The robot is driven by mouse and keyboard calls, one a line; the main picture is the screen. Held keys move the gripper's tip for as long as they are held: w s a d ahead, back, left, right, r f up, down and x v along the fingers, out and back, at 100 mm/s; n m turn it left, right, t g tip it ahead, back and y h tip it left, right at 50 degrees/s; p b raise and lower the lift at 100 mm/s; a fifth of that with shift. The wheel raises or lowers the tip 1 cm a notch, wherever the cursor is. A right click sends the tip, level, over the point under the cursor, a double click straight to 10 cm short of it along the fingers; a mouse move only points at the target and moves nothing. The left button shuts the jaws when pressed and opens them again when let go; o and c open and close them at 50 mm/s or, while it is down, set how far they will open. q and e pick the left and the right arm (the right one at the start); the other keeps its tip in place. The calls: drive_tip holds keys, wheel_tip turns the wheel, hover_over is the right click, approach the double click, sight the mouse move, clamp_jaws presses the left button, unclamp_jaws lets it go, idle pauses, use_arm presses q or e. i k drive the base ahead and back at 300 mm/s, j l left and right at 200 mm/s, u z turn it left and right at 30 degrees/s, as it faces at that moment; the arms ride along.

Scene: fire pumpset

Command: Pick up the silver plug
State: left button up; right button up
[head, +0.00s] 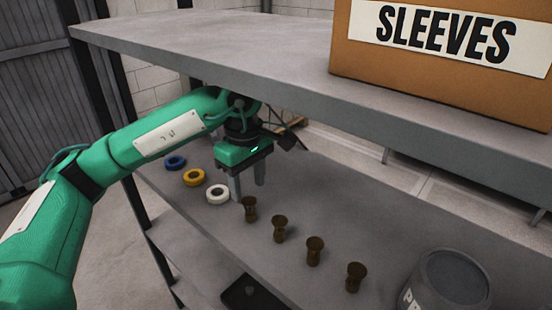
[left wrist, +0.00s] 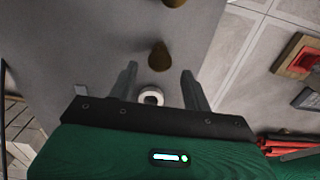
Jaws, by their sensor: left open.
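No plug that is clearly silver shows. Several dark bronze plugs stand in a row on the grey middle shelf; the nearest to my gripper is one bronze plug (head: 250,208), with another bronze plug (head: 279,228) beyond it. My left gripper (head: 249,187) is open and empty, pointing down over the shelf by the white ring (head: 218,194). In the left wrist view, the white ring (left wrist: 151,97) lies between the open fingers, and a bronze plug (left wrist: 158,57) is just past the fingertips.
A yellow ring (head: 194,177) and a blue ring (head: 175,162) lie left of the gripper. A grey bucket (head: 448,285) stands at the lower right. The upper shelf (head: 240,50), carrying a SLEEVES box (head: 440,85), overhangs my arm.

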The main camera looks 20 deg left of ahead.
sight(250, 290)
drive_tip(key=k, duration=1.5)
